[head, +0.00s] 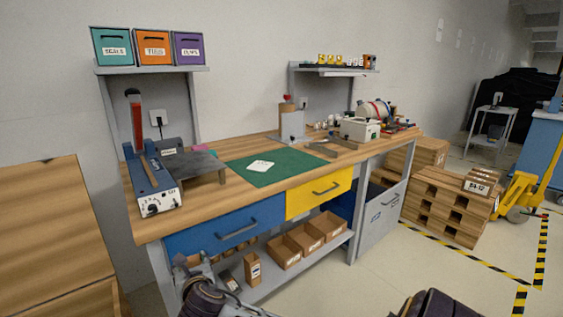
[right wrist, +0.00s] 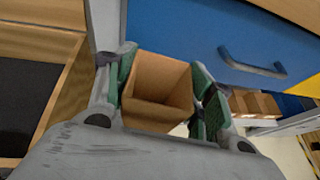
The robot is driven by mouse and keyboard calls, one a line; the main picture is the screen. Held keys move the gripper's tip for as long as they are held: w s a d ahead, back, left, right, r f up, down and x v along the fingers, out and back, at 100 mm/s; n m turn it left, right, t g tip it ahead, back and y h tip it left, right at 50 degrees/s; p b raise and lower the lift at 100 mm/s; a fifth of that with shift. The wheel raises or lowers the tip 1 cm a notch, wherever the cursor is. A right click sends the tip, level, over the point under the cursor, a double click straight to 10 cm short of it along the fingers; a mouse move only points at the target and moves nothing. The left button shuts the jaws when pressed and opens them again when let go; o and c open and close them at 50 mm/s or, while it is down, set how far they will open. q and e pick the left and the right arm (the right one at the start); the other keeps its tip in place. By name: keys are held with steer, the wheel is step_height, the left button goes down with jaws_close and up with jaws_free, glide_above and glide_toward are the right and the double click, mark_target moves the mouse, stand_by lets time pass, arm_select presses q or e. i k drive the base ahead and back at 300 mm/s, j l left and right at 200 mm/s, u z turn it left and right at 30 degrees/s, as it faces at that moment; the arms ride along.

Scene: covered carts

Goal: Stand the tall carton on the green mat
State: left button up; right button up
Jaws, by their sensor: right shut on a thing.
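My right gripper (right wrist: 158,88) is shut on an open-topped brown carton, taken as the tall carton (right wrist: 155,80), with a green-padded finger on each side. I look into its open end. In the head view the right gripper (head: 208,282) is low at the front left of the bench, largely cut off. A narrow, labelled upright carton (head: 252,268) shows just right of it; I cannot tell whether this is the held one. The green mat (head: 285,172) lies on the bench top with a small white card (head: 261,165) on it. My left gripper is not in view.
A blue drawer (head: 222,232) and a yellow drawer (head: 318,194) are under the bench top. Open bins (head: 284,251) stand on the lower shelf. A blue-based device (head: 158,192) and a grey stand (head: 195,164) are left of the mat. A white box (head: 358,129) is to its right.

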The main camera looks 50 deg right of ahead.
mark_target(299, 160)
steer(key=l, duration=0.45)
steer(key=k+l+u, duration=0.1)
steer(key=l, duration=0.4)
steer(key=k+l, duration=0.1)
steer(key=l, duration=0.35)
steer(key=k+l+u, duration=0.1)
steer(key=l, duration=0.35)
